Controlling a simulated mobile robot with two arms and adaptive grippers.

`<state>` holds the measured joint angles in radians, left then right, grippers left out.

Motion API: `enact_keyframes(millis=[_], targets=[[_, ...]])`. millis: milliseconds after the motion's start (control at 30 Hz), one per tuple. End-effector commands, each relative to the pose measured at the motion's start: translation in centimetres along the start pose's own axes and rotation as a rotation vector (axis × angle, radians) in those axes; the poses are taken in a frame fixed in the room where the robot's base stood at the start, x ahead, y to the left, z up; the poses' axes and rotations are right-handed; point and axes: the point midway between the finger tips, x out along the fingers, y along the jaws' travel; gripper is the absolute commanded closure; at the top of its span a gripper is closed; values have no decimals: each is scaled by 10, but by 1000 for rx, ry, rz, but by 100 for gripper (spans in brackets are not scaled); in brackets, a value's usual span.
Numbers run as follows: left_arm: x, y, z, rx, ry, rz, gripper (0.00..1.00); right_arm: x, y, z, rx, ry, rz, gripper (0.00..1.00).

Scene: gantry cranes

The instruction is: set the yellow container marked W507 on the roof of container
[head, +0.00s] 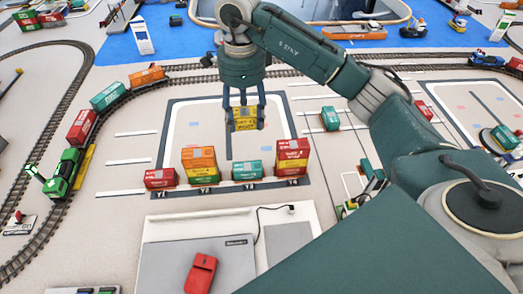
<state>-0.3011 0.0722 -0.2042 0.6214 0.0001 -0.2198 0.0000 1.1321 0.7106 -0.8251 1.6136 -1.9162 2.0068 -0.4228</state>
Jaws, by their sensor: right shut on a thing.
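My right gripper (244,117) is shut on a yellow container (244,124) and holds it in the air, above and behind the row of containers. Its marking is too small to read. Below stands a row: a single red container (160,178), a stack with an orange container (199,154) on top, a single teal container (246,171), and a stack with a red container (292,145) on top. Which of these the task means cannot be told. The held container is apart from all of them. My left gripper does not show.
A grey laptop-like case (165,240) with a red object (201,272) on it lies in front of the row. A green locomotive (66,172) with wagons stands on the track at left. A teal container (330,118) stands right of the gripper. Bare ground lies between.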

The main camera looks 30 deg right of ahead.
Motion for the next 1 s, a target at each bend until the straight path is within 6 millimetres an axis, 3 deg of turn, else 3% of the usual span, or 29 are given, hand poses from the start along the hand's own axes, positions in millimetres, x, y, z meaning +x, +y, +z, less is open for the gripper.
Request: enact_keyframes(millis=[200,500,700,1000], targets=[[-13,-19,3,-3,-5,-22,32,56,3,-1,3,4,9,79],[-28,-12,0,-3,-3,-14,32,127,2,-1,3,2,5,79],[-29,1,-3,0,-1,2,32,144,1,0,2,0,1,79],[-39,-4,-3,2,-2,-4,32,182,2,0,3,1,4,79]])
